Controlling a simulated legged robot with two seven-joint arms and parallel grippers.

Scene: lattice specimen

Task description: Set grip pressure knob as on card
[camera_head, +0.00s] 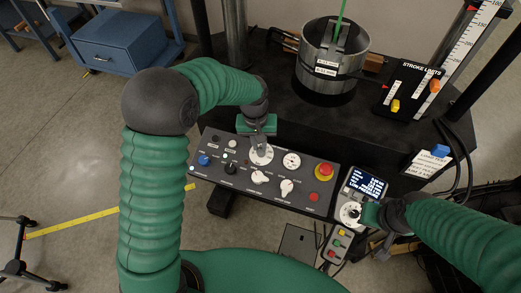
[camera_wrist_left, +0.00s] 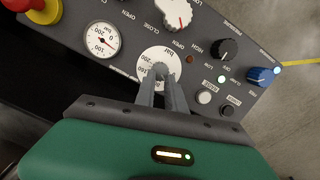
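My left gripper (camera_head: 260,146) reaches down to the control panel at a round white dial marked "bar" (camera_head: 262,156). In the left wrist view its two fingers (camera_wrist_left: 161,76) come close together over the middle of that dial (camera_wrist_left: 160,56), with the small knob between the tips. The fingertips hide most of the knob and its pointer. A white gauge (camera_wrist_left: 101,40) beside the dial has a red needle. A white card (camera_head: 428,162) with small, unreadable print hangs at the right. My right gripper (camera_head: 366,214) is at a handset dial (camera_head: 350,213); its fingers are unclear.
The panel also has a red stop button (camera_head: 324,171), a blue knob (camera_head: 204,160), a black knob (camera_head: 230,168) and white pointer knobs (camera_head: 287,188). A metal pot (camera_head: 332,60) stands behind on the black table. The handset has a lit screen (camera_head: 366,184).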

